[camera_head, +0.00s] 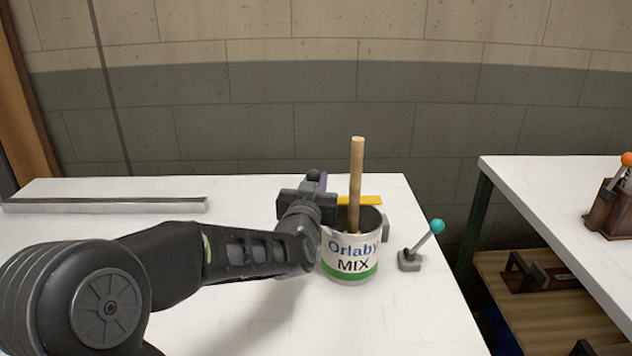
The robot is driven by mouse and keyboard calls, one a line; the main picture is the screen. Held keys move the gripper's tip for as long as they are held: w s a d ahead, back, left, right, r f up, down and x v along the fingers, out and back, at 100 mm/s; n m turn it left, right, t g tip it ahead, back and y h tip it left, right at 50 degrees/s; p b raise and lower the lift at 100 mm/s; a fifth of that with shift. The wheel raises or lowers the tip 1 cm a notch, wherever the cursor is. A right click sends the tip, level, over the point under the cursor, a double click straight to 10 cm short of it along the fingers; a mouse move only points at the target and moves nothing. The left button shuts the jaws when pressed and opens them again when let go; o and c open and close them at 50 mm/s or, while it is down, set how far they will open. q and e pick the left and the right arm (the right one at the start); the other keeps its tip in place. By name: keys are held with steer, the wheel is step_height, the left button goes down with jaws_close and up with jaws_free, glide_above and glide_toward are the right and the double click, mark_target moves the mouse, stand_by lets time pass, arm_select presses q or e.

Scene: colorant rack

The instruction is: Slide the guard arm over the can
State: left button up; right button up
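The can (352,262) is white with a green band and reads "Orlaby MIX". It stands upright on the white table, with a wooden stick (356,175) rising out of its open top. A yellow bar (368,200), seemingly the guard arm, shows behind the stick at the can's far rim; its left part is hidden. My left gripper (316,186) is at the can's back left, beside a small purple part. Its fingers are mostly hidden by my wrist, so I cannot tell whether they hold anything. My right gripper is out of view.
A small lever with a teal ball (437,226) stands right of the can. A metal rail (105,204) lies at the table's back left. A gap separates this table from a second white table (545,185), which carries a brown block with an orange-knobbed lever (609,212).

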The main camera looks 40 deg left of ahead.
arm_select(q)
steer(key=shift+o, duration=1.4)
steer(key=shift+r, duration=0.5)
steer(key=shift+o, duration=0.5)
steer(key=shift+f, duration=0.25)
steer(key=shift+s, duration=0.1)
steer(key=v, duration=0.7)
steer(key=shift+s+d, duration=0.2)
steer(key=shift+s, duration=0.1)
steer(key=shift+r, duration=0.15)
